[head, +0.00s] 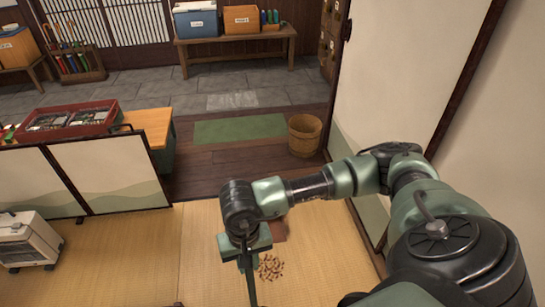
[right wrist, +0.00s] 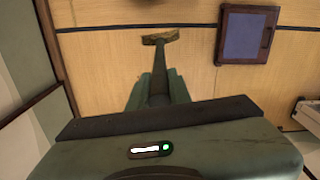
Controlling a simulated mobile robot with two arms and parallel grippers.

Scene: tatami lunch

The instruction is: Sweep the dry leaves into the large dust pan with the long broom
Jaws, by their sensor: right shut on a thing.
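A small patch of dry brown leaves (head: 271,267) lies on the tatami in the head view, just right of my right gripper. My right gripper (head: 249,262) points down there. In the right wrist view it (right wrist: 158,88) is shut on the dark handle of the long broom. The broom's brownish head (right wrist: 160,38) shows beyond the fingers, over the mat. A reddish-brown thing (head: 281,231) is partly hidden behind my right wrist; I cannot tell if it is the dust pan. My left gripper is not in view.
A low painted screen (head: 110,182) and a white heater (head: 25,240) stand at left. A wooden bucket (head: 304,135) stands on the dark boards beyond. A sliding panel (head: 400,90) borders the right. A dark-framed blue square (right wrist: 248,35) lies on the floor. Open tatami (head: 130,250) lies left of my gripper.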

